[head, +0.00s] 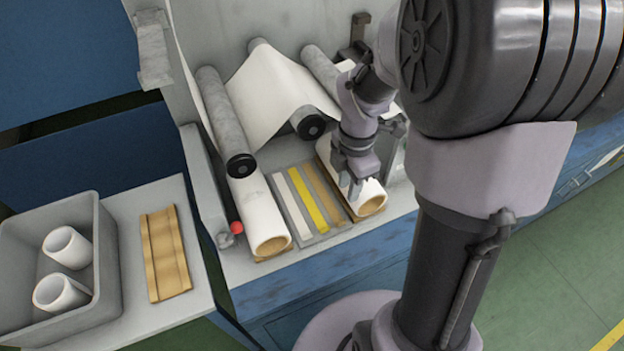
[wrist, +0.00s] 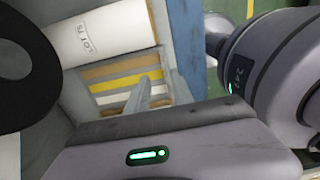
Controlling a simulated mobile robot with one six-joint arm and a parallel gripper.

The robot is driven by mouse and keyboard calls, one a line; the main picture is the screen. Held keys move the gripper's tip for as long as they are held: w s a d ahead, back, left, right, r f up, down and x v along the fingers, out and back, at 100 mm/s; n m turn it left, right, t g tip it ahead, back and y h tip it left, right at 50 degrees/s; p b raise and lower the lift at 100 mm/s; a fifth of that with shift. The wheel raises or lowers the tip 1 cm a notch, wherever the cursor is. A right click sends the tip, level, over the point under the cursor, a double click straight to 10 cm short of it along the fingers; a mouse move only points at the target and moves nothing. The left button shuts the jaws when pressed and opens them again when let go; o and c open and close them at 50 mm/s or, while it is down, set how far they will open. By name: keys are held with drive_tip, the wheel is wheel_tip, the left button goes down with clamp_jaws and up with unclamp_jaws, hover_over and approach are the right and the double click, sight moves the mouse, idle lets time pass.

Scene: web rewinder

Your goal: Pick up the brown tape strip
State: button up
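The brown tape strip (head: 325,191) lies flat on a grey board between two white rolls, the rightmost of several parallel strips. The yellow strip (head: 308,202) is to its left and a white strip (head: 294,202) further left. My gripper (head: 352,188) points down and shows in front of the right-hand roll, just right of the brown strip. Its two fingers look apart, with nothing between them. In the wrist view, my gripper (wrist: 160,97) overlaps the ends of the strips. How high it is above them is hard to judge.
The right white roll (head: 372,199) and left white roll (head: 262,222) flank the strips. Dark-ended rollers (head: 239,166) and a draped white web (head: 280,95) stand behind. A grey bin (head: 108,268) with two small rolls and a tan board (head: 165,254) are at left.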

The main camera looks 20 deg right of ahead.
drive_tip(key=b, duration=0.4)
hover_over(342, 226)
wheel_tip(342, 226, down, 9)
drive_tip(key=shift+d+f, duration=0.15)
drive_tip(key=shift+f, duration=0.05)
drive_tip(key=f+b, duration=0.2)
drive_tip(key=f, duration=0.3)
drive_tip(key=shift+a+b, duration=0.2)
drive_tip(key=shift+b, duration=0.1)
drive_tip(key=shift+r, duration=0.15)
drive_tip(key=shift+c, duration=0.2)
clamp_jaws()
